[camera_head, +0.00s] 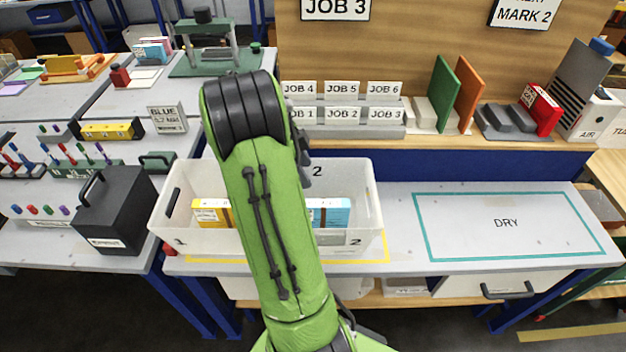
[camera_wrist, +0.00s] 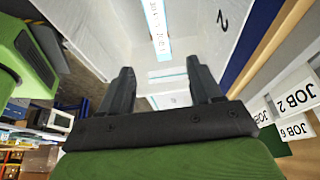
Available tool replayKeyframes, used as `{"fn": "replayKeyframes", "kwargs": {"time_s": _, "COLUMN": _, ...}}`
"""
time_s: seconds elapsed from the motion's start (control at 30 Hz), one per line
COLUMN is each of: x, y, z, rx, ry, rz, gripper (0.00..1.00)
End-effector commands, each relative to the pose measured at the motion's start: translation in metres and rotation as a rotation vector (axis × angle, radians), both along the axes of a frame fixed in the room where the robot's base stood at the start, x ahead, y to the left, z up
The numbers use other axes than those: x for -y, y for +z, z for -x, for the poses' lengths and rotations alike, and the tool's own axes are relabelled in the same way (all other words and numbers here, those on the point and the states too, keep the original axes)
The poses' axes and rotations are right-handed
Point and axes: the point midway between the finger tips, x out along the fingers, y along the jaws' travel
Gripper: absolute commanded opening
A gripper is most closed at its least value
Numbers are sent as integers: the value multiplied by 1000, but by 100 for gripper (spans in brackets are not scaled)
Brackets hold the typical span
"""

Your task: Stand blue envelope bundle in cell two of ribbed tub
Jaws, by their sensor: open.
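The white ribbed tub (camera_head: 376,222) stands on the bench, with cells marked 1 at left and 2 at right. The blue envelope bundle (camera_head: 334,212) is in cell two, its left part hidden by my arm. In the wrist view its narrow, lettered blue-and-white edge (camera_wrist: 156,28) shows inside the tub (camera_wrist: 100,22), beyond the fingertips. My gripper (camera_wrist: 160,78) is open with nothing visible between its fingers, over the tub and apart from the bundle. In the head view my arm hides most of the gripper.
A yellow-and-white bundle (camera_head: 212,213) stands in cell one. A rack of JOB cards (camera_head: 345,128) is behind the tub. The DRY area (camera_head: 505,222) at right is clear. A black box (camera_head: 116,208) is left of the tub.

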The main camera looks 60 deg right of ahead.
Motion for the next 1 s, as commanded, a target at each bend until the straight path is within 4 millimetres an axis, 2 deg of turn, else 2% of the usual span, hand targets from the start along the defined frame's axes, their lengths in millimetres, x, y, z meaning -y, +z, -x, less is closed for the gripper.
{"fn": "replayKeyframes", "kwargs": {"time_s": 0.1, "x": -2, "y": 14, "z": -5, "rx": 0, "ry": 0, "rz": 1, "gripper": 64}}
{"fn": "replayKeyframes", "kwargs": {"time_s": 0.33, "x": -4, "y": 16, "z": -6, "rx": 1, "ry": 8, "rz": -2, "gripper": 64}}
{"fn": "replayKeyframes", "kwargs": {"time_s": 0.4, "x": -14, "y": 25, "z": -12, "rx": 16, "ry": 83, "rz": -13, "gripper": 64}}
{"fn": "replayKeyframes", "kwargs": {"time_s": 0.47, "x": -33, "y": 40, "z": -23, "rx": 40, "ry": 227, "rz": -32, "gripper": 64}}
{"fn": "replayKeyframes", "kwargs": {"time_s": 0.57, "x": -86, "y": 74, "z": -40, "rx": 86, "ry": 611, "rz": -74, "gripper": 64}}
{"fn": "replayKeyframes", "kwargs": {"time_s": 0.6, "x": -112, "y": 86, "z": -44, "rx": 100, "ry": 790, "rz": -88, "gripper": 64}}
{"fn": "replayKeyframes", "kwargs": {"time_s": 0.67, "x": -151, "y": 102, "z": -45, "rx": 117, "ry": 1064, "rz": -97, "gripper": 64}}
{"fn": "replayKeyframes", "kwargs": {"time_s": 0.7, "x": -178, "y": 111, "z": -42, "rx": 123, "ry": 1257, "rz": -97, "gripper": 64}}
{"fn": "replayKeyframes", "kwargs": {"time_s": 0.8, "x": -245, "y": 125, "z": -23, "rx": 123, "ry": 1759, "rz": -63, "gripper": 64}}
{"fn": "replayKeyframes", "kwargs": {"time_s": 0.9, "x": -300, "y": 125, "z": 5, "rx": 95, "ry": 2206, "rz": 6, "gripper": 64}}
{"fn": "replayKeyframes", "kwargs": {"time_s": 1.0, "x": -332, "y": 120, "z": 28, "rx": 58, "ry": 2508, "rz": 83, "gripper": 64}}
